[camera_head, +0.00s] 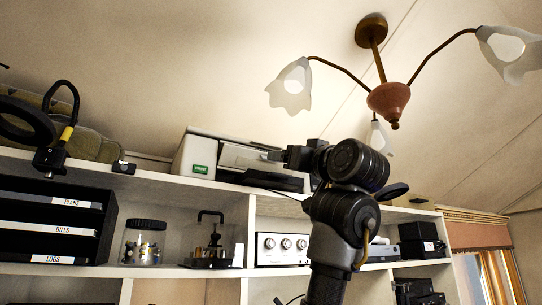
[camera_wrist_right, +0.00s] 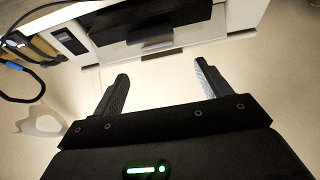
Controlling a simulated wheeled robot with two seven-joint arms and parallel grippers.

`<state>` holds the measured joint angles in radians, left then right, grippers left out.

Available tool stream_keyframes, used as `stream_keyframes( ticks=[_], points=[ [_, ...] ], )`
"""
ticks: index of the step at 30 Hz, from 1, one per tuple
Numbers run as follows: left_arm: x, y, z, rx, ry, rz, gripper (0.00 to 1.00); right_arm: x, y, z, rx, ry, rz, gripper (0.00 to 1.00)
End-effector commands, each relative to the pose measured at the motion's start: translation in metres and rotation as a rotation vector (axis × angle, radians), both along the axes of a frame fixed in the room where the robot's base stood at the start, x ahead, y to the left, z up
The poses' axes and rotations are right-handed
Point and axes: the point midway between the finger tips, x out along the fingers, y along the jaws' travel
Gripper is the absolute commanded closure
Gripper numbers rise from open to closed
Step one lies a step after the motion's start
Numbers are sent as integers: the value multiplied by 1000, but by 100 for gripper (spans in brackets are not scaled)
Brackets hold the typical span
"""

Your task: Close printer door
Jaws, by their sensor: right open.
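The printer (camera_head: 196,155) is a white box with a green label on top of the shelf unit. Its front has a grey panel (camera_head: 245,158) and a dark flap or tray (camera_head: 262,180) jutting forward; I cannot tell exactly how far the door stands open. In the right wrist view the printer (camera_wrist_right: 225,15) shows at the top with a dark part (camera_wrist_right: 150,18). My right gripper (camera_head: 272,155) is in front of the printer's right part. In its wrist view the gripper (camera_wrist_right: 162,82) is open and empty, its fingers apart from the printer. My left gripper is not in view.
The white shelf (camera_head: 150,178) holds labelled black trays (camera_head: 50,222), a jar (camera_head: 143,243) and a silver amplifier (camera_head: 283,248). A black curved lamp-like object (camera_head: 55,150) stands left on top. A ceiling lamp (camera_head: 390,100) hangs above right. Space above the printer looks free.

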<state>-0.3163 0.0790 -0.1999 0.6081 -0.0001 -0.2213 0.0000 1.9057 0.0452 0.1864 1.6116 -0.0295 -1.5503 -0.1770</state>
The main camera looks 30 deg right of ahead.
Motion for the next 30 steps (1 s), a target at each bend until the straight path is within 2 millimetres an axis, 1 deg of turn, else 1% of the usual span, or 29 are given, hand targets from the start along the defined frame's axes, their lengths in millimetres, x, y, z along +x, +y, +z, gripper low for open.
stream_keyframes(
  ticks=[1,4,6,11,15,22,27,30],
  points=[
    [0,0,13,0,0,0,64,9,-1,9,1,6,-1,24],
    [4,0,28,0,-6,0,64,28,-2,18,0,6,0,24],
    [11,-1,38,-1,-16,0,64,40,-2,23,0,6,1,24],
    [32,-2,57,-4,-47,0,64,65,-3,32,0,5,3,24],
    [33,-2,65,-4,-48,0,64,78,-3,35,0,4,3,24],
    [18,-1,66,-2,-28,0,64,84,-4,35,0,2,2,24],
    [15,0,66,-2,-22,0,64,85,-3,34,0,2,3,24],
    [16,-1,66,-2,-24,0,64,85,-3,34,0,2,3,37]
  ],
)
